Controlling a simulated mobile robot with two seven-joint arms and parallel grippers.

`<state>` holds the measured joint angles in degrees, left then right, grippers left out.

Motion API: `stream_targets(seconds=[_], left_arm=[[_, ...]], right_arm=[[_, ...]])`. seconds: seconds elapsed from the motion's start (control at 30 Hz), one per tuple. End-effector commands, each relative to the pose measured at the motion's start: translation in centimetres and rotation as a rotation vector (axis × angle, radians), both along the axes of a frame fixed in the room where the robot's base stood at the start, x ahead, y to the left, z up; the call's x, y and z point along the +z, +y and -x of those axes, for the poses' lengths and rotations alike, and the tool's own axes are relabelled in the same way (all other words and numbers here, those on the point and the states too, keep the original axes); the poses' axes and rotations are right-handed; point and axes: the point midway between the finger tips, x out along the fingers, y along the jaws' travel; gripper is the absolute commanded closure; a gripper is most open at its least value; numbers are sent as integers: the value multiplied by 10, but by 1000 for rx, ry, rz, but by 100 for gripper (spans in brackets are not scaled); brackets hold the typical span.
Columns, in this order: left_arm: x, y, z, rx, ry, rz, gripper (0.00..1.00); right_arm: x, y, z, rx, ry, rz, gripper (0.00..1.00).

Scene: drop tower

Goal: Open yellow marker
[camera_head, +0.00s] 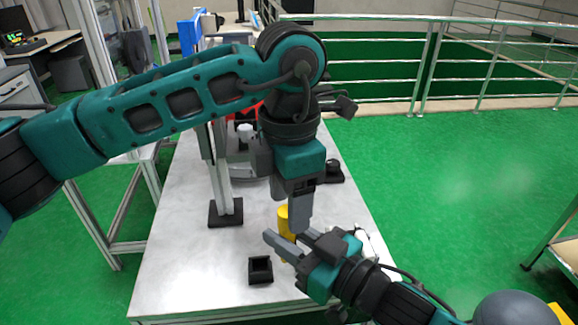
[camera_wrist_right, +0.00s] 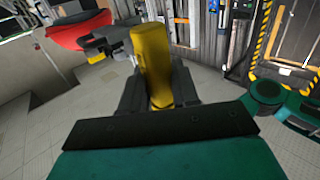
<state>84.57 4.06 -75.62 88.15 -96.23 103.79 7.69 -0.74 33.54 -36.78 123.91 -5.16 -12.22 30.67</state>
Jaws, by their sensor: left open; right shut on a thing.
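The yellow marker (camera_head: 284,218) stands roughly upright over the front middle of the white table. It also shows in the right wrist view (camera_wrist_right: 153,62), rising from between the fingers. My right gripper (camera_head: 284,240) comes in from the lower right and is shut on the marker's lower part. My left gripper (camera_head: 291,207) points down from above, right by the marker's upper end. It is open; its near finger partly covers the marker in the head view. I cannot tell whether it touches the marker. The seam between cap and body is not visible.
A small black square holder (camera_head: 260,270) sits on the white table (camera_head: 185,265) to the left of my right gripper. A grey post on a black base (camera_head: 226,213) stands behind it. A small black object (camera_head: 333,172) lies farther back right. The front left table is clear.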

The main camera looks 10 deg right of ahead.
Motion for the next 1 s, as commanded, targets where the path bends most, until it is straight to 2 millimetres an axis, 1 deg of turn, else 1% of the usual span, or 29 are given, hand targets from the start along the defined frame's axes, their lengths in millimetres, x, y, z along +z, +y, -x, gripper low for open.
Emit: stream_targets(seconds=[0.03, 0.1, 0.2, 0.53, 0.57, 1.0], left_arm=[[-7, 0, 0, 0, 2, 0, 40], [-14, 0, 0, 0, 1, -1, 40], [-21, 0, 0, 0, 1, 0, 40], [-24, 0, 0, 0, 0, 0, 40], [-24, 0, 0, 0, 0, 0, 42], [-23, 0, 0, 0, 0, 0, 84]], right_arm=[[0, 0, 0, 0, -1, -1, 100], [0, 0, 0, 0, -1, -1, 100], [0, 0, 0, 0, -1, -1, 100], [0, 0, 0, 0, -1, -1, 100], [0, 0, 0, 0, -1, -1, 100], [0, 0, 0, 0, 0, 0, 100]])
